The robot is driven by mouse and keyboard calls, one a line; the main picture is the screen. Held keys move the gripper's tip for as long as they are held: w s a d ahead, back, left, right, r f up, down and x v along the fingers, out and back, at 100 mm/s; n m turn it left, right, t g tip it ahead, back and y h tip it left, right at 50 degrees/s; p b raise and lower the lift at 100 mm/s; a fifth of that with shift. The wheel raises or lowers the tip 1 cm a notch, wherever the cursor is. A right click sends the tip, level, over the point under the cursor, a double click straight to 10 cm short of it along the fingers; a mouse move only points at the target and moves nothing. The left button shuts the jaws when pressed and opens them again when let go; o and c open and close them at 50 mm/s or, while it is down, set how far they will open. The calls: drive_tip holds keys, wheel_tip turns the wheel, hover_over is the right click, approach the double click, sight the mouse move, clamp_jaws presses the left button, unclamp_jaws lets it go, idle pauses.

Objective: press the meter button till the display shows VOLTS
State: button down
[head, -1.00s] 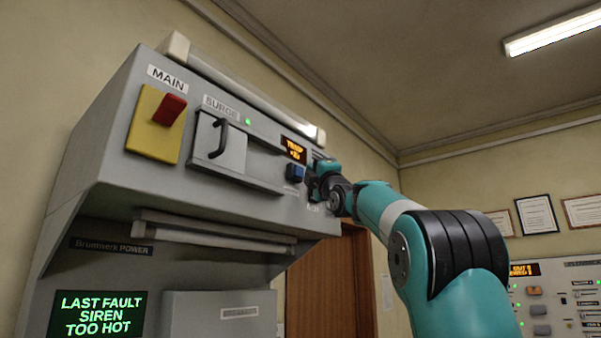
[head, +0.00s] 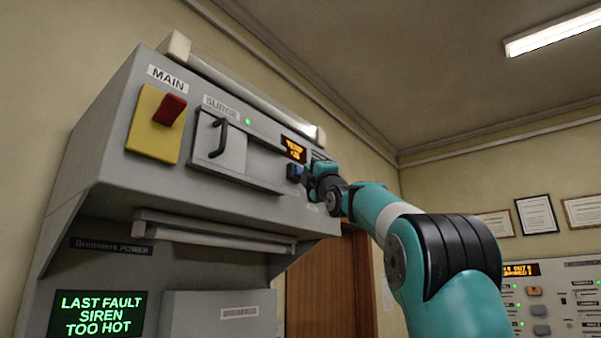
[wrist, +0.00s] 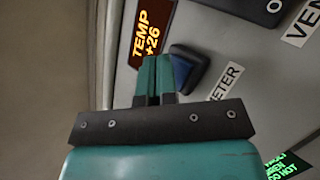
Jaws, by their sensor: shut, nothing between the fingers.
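The meter display (head: 293,149) is a small dark window with orange text on the grey cabinet. In the wrist view the display (wrist: 150,35) reads TEMP +26. The blue meter button (head: 294,172) sits just below the display in the head view; in the wrist view the button (wrist: 188,70) is right of my fingertips, with the METER label (wrist: 224,82) beside it. My gripper (wrist: 155,62) is shut and empty, its fingertips close by the button and overlapping its left edge in view. I cannot tell whether they touch it.
A MAIN switch with red handle (head: 170,110) and a SURGE cover with black handle (head: 218,138) are left on the same panel. A grey bar (head: 215,232) juts out below. A green screen (head: 97,314) reads LAST FAULT SIREN TOO HOT. Another console (head: 565,300) stands right.

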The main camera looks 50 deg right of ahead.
drive_tip(key=shift+w+h, duration=0.3)
drive_tip(key=shift+w, duration=0.1)
idle(0.4)
drive_tip(key=shift+s, duration=0.1)
drive_tip(key=shift+s+b, duration=0.5)
drive_tip(key=shift+s, duration=0.15)
drive_tip(key=shift+s+d+b, duration=0.15)
drive_tip(key=shift+s+b, duration=0.5)
drive_tip(key=shift+s, duration=0.65)
drive_tip(key=shift+s+d+b, duration=0.1)
drive_tip(key=shift+s+b, duration=0.55)
drive_tip(key=shift+s, duration=0.6)
drive_tip(key=shift+a+f, duration=0.1)
